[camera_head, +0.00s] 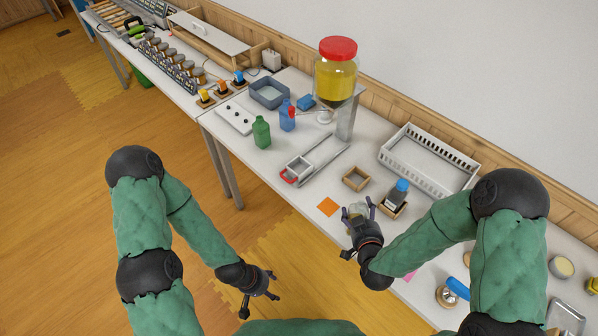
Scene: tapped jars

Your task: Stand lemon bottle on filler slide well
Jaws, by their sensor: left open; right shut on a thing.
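My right gripper (358,212) is shut on a small pale, yellowish bottle (356,208), which looks to be the lemon bottle. My fingers hide much of it, and I cannot tell whether it touches the table. The filler slide (326,157) has two grey rails on the table under the filler jar. Its white square well (299,167), with a red handle (288,177), sits at the near end of the rails and looks empty. The well is up and left of my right gripper. My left gripper (266,291) is open and empty, low over the floor in front of the table.
The red-lidded filler jar (336,80) holds yellow liquid. A green bottle (261,132) and a blue bottle (287,117) stand left of the slide. An empty wooden frame (356,179), a blue-capped bottle (398,194) and a white basket (430,161) are right.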

